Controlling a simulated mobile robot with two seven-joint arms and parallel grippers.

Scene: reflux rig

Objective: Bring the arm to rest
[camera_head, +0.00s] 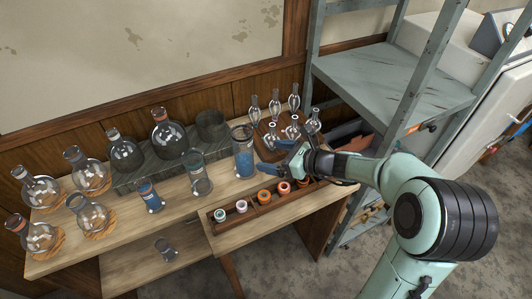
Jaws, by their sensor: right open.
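My right arm comes in from the lower right, and its gripper (276,158) is over the right part of the wooden bench (185,207). The gripper is open, and I see nothing between its fingers. It is just right of a tall glass cylinder with blue liquid (244,160); I cannot tell whether they touch. The gripper and wrist partly hide the rack of glass bulbs (265,128) behind them and the right end of the wooden tray (254,220). My left gripper is not in view.
Several round flasks (92,215) stand on cork rings at the left. Blue-filled vessel (150,196) and beaker (200,182) stand mid-bench. A grey stepped stand (140,178) holds more flasks. The tray holds several coloured rings. A metal shelf (390,80) rises behind my arm. Bare floor lies in front.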

